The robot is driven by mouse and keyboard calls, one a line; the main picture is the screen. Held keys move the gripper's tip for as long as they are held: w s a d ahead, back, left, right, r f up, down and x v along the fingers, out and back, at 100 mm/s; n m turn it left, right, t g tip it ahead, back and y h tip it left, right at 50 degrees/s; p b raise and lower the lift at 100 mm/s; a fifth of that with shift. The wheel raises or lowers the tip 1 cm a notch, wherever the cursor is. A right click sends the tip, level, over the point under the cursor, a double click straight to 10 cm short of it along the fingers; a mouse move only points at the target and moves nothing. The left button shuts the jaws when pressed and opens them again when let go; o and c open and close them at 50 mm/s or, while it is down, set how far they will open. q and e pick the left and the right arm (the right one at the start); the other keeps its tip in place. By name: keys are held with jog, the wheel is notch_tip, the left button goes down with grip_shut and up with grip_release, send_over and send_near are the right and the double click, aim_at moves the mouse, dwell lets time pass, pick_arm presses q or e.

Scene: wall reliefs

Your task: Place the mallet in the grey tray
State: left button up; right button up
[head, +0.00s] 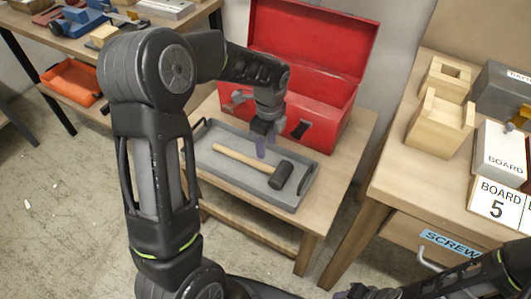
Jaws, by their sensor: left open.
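The mallet (234,158) has a pale wooden handle and a black head, and in the head view it lies in the grey tray (300,203). The handle points to the upper left and the head is at the tray's right side. The tray sits on a small wooden table. My left gripper (263,146) is open and empty, pointing down over the tray, just above and behind the mallet's handle and apart from it as far as I can see. My right arm comes in at the bottom right corner; its gripper end (366,291) is cut off by the frame edge.
An open red toolbox (335,105) stands directly behind the tray. At right, a workbench (405,185) carries wooden blocks and a "BOARD 5" sign. At upper left, a bench holds tools, with an orange bin (73,83) below. The floor at left is mostly clear.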

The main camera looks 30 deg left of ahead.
pick_arm(q)
notch_tip(320, 180, up, 2)
pick_arm(e)
jog(key=shift+r, duration=0.1)
dwell(0.9)
